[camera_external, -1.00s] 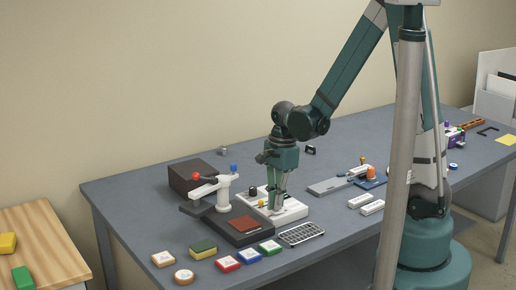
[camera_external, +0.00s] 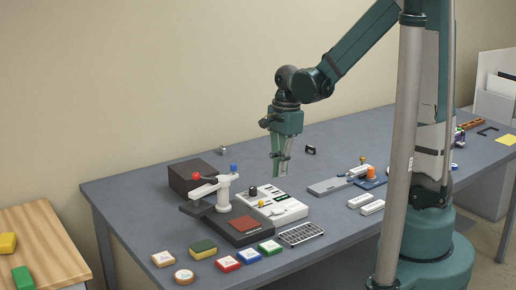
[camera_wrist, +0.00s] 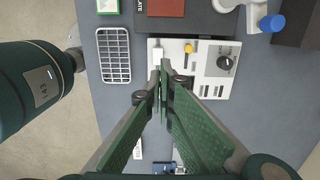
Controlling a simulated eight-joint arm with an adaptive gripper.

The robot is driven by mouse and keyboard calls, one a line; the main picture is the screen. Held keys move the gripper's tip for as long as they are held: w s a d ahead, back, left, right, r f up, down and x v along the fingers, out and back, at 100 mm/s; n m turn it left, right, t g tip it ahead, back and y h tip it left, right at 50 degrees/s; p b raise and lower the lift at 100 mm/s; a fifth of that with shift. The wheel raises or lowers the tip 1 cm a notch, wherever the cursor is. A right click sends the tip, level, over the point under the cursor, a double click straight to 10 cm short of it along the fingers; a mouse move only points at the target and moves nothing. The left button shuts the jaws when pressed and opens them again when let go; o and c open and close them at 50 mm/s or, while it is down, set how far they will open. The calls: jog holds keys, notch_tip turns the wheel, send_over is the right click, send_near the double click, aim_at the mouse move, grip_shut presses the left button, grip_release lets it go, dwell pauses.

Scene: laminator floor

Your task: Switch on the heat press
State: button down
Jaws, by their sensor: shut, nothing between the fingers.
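In the wrist view the box (camera_wrist: 212,88) carries a black dial (camera_wrist: 225,63), a yellow button (camera_wrist: 189,48) and small dark marks. I cannot tell from these whether the press is on. My gripper (camera_external: 278,181) is shut and empty, pointing down above the box and apart from it. Its fingertips (camera_wrist: 163,72) cover part of the box in the wrist view.
A wire rack (camera_external: 300,234) lies right of the press. Several coloured blocks, such as a red one (camera_external: 228,264), line the front edge. A dark box (camera_external: 192,175) stands behind the press. A grey tool (camera_external: 328,187) and white blocks (camera_external: 372,207) lie to the right.

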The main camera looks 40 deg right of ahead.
jog(key=shift+r, duration=0.95)
jog(key=shift+d, duration=0.1)
jog(key=s+d+r+n+t+b, duration=0.3)
jog(key=s+d+r+n+t, duration=0.4)
jog(key=n, duration=1.1)
jog(key=shift+s+d+r+h+b, duration=0.3)
jog(key=shift+s+d+r+h, duration=0.1)
jog(key=shift+s+d+r, duration=1.2)
jog(key=shift+a, duration=0.1)
dwell(1.9)
